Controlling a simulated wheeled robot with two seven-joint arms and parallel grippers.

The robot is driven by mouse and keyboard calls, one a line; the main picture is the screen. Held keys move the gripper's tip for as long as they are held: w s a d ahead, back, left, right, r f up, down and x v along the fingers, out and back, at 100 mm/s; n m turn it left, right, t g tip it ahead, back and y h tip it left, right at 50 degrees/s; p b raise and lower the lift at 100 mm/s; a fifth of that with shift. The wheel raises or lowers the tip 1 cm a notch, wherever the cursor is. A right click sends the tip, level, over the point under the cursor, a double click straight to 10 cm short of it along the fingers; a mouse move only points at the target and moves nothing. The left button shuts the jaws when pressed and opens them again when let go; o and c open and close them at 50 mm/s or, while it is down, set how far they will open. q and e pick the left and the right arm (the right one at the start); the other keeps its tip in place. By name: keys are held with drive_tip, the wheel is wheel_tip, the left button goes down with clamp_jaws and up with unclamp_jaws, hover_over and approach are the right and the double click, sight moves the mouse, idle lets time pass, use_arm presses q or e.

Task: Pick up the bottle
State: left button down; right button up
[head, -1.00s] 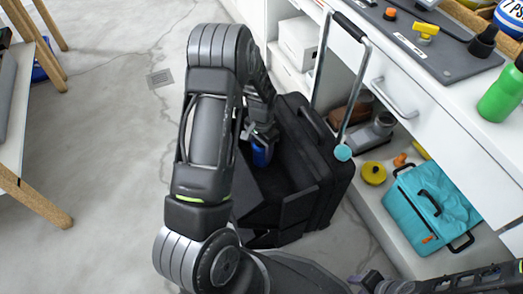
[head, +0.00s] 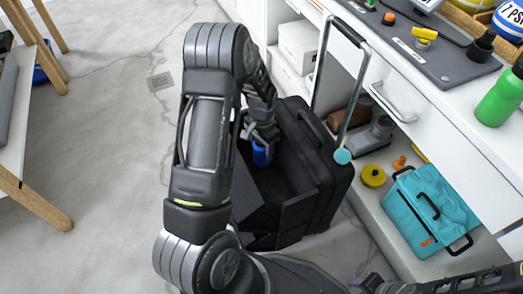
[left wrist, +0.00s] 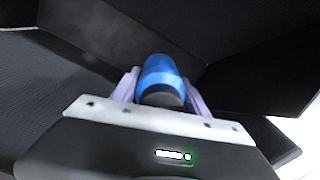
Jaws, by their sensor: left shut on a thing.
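The blue bottle (head: 262,155) is small in the head view, low down between the fingers of my left gripper (head: 264,138). In the left wrist view the bottle (left wrist: 161,78) shows its blue body and a dark end, with a pale finger on each side. My left gripper (left wrist: 162,92) is shut on it. The bottle is at the opening of a black open case (head: 318,180) on the floor. My left arm hides part of the case. Part of my right arm shows at the bottom right, but its gripper cannot be made out.
White shelving with a counter (head: 470,125) stands on the right. A green bottle (head: 500,98) is on the counter. A teal bag (head: 430,210) and a yellow round thing (head: 373,176) lie on the low shelf. The case's raised handle (head: 322,70) stands near the drawers.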

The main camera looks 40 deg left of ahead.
use_arm(q)
wheel_tip(320, 180, up, 8)
drive_tip(key=shift+f+p, duration=0.1)
drive_tip(key=shift+p, duration=1.05)
wheel_tip(320, 180, up, 11)
drive_tip(key=d+p, duration=0.2)
drive_tip(key=p, duration=0.4)
drive_tip(key=d+r+m+b, duration=0.2)
drive_tip(key=d+r+b, duration=0.1)
drive_tip(key=d, duration=0.5)
drive_tip(key=w+d+r+m+b, duration=0.1)
drive_tip(key=d+r+m+b, duration=0.1)
drive_tip(key=d+r, duration=0.3)
drive_tip(key=d+b, duration=0.1)
drive_tip(key=d, duration=0.3)
drive_tip(key=shift+w+d+r, duration=0.25)
drive_tip(key=shift+w+r, duration=0.05)
drive_tip(key=shift+r, duration=0.05)
